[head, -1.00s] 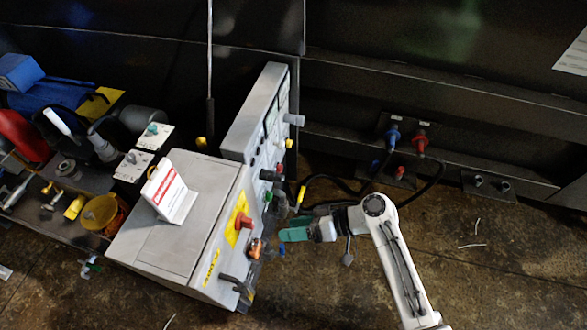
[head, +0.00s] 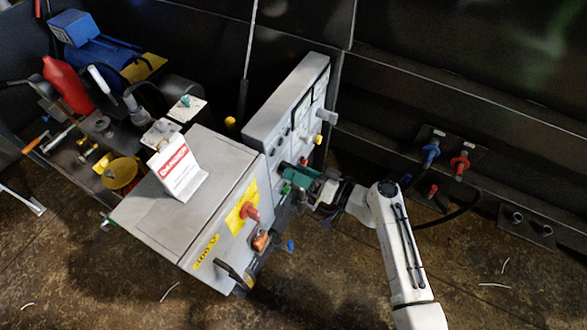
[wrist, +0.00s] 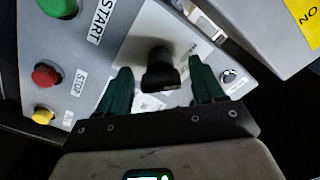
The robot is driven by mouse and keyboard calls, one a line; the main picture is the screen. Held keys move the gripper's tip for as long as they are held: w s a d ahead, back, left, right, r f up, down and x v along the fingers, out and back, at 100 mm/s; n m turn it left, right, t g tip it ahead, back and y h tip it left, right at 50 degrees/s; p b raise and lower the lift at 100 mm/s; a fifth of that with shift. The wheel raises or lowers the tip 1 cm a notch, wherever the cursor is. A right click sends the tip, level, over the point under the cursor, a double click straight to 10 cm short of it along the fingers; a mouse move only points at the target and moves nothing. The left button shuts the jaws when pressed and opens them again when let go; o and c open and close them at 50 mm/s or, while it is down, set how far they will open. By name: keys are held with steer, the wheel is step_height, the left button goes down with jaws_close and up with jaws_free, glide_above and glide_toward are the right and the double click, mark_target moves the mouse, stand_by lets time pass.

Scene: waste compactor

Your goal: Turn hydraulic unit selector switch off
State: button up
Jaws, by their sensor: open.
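The black selector switch (wrist: 158,68) sits on a light plate of the grey control panel (wrist: 120,50) in the wrist view. My gripper (wrist: 160,78) is open, with one green finger on each side of the knob. The switch's position marks are too dark and small to read.
Beside the switch are a green START button (wrist: 58,8), a red STOP button (wrist: 45,75) and a yellow button (wrist: 44,116). The grey cabinet (head: 185,195), with a red knob (head: 249,211) and a danger sign (head: 177,168), stands close to my gripper.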

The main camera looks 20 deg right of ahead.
steer(key=shift+x, duration=1)
steer(key=c, duration=1.1)
